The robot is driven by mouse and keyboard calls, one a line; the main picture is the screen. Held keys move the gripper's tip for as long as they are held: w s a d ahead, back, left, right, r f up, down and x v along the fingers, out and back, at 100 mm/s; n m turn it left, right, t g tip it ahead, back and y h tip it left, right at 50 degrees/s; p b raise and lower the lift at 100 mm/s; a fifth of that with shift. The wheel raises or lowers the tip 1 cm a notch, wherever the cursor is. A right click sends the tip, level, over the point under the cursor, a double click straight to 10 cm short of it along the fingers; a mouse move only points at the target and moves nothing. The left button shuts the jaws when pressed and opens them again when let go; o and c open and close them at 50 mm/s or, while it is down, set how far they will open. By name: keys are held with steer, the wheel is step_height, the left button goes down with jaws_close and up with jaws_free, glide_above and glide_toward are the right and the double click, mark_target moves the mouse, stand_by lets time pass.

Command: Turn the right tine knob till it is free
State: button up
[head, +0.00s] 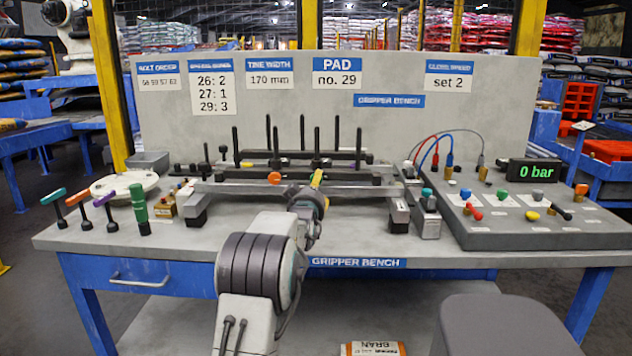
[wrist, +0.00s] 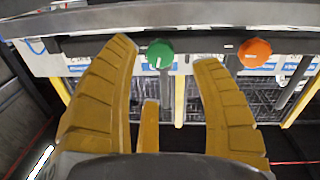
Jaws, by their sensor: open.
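The green knob (wrist: 160,54) shows in the wrist view between and just beyond the fingertips of my gripper (wrist: 167,52). It has a pale mark on its face. An orange knob (wrist: 255,53) shows beside it, outside the fingers. In the head view the orange knob (head: 274,178) is on the front bar of the tine assembly, left of my gripper (head: 318,179). There my gripper hides the green knob, which puts it as the right one. The fingers are open, apart on either side of the green knob; I cannot tell if either touches it.
The dark tine frame (head: 300,156) has several upright rods. A control panel (head: 530,222) stands at the right, with a display (head: 534,171) reading 0 bar.

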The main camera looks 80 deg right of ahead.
steer(key=shift+d+p, duration=0.7)
steer(key=shift+d, duration=2.55)
steer(key=shift+c, duration=0.3)
jaws_close()
